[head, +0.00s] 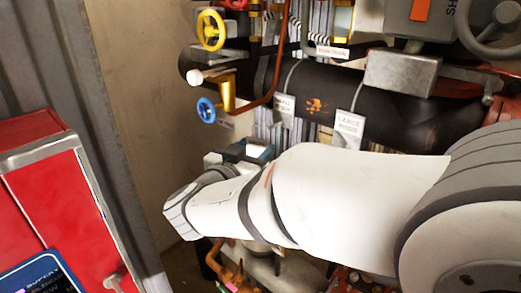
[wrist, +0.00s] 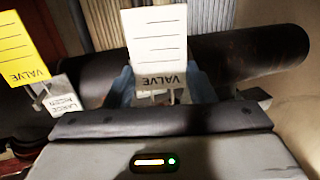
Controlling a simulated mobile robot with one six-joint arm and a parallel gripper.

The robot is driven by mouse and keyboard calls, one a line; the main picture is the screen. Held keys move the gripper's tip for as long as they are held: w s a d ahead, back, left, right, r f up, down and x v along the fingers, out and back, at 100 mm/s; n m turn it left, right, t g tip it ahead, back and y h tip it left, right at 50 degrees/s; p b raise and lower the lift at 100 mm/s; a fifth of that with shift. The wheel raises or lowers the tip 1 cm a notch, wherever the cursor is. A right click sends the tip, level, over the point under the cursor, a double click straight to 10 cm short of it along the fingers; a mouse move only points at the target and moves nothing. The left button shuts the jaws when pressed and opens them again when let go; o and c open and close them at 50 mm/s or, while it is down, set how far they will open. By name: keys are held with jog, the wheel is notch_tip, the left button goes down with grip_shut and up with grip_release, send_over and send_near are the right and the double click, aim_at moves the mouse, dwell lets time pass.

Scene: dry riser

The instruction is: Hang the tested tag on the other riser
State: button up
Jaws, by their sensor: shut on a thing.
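In the wrist view a white tag (wrist: 156,42) with ruled lines and the word VALVE, upside down, stands between the blue fingers of my gripper (wrist: 162,90). The gripper is shut on this tag, though the exact contact is hard to see. A yellow tag (wrist: 24,50), also marked VALVE, is to the left, apart from the fingers. A grey LARGE RISER plate (wrist: 61,95) is below it. In the head view the LARGE RISER plate (head: 349,131) and another grey plate (head: 284,106) hang at the dark pipe (head: 310,95).
A yellow handwheel (head: 211,30), a blue handwheel (head: 206,110) and a brass valve (head: 226,92) sit at the pipe's left end. A grey box (head: 402,72) is mounted on the pipe. A red cabinet (head: 55,195) stands at the left. Bare wall shows between cabinet and pipes.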

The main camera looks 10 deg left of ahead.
jog(key=shift+w+d+f+b, duration=0.15)
jog(key=shift+w+d+b, duration=0.3)
jog(key=shift+w, duration=0.45)
jog(key=shift+w+d+f+b, duration=0.1)
jog(key=shift+w+d+b, duration=0.15)
jog(key=shift+w+d, duration=0.55)
jog(key=shift+w+d+f, duration=0.2)
jog(key=shift+w+f, duration=0.15)
jog(key=shift+w, duration=0.3)
